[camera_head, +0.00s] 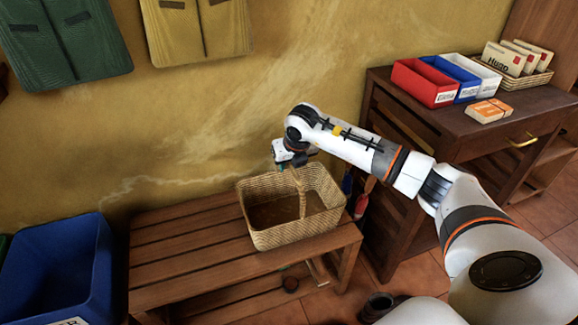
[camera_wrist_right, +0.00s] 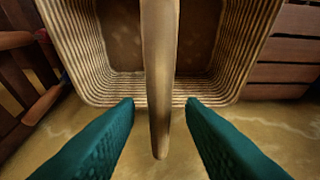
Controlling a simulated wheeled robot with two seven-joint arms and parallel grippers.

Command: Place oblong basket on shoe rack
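The oblong wicker basket (camera_head: 270,238) with a tall arched handle rests on the right end of the slatted wooden shoe rack (camera_head: 190,258). My right gripper (camera_head: 290,163) is at the far side of the basket by the top of its handle. In the right wrist view, its two green fingers (camera_wrist_right: 160,125) are apart with the basket's handle (camera_wrist_right: 160,80) running between them. A gap shows on both sides of the handle. The basket's rim (camera_wrist_right: 75,60) also shows there. My left gripper is not in view.
A blue bin (camera_head: 85,265) stands left of the rack. A dark wooden cabinet (camera_head: 440,125) at the right carries red, blue and white trays (camera_head: 425,82) and boxes. The left part of the rack top is clear. The wall is close behind.

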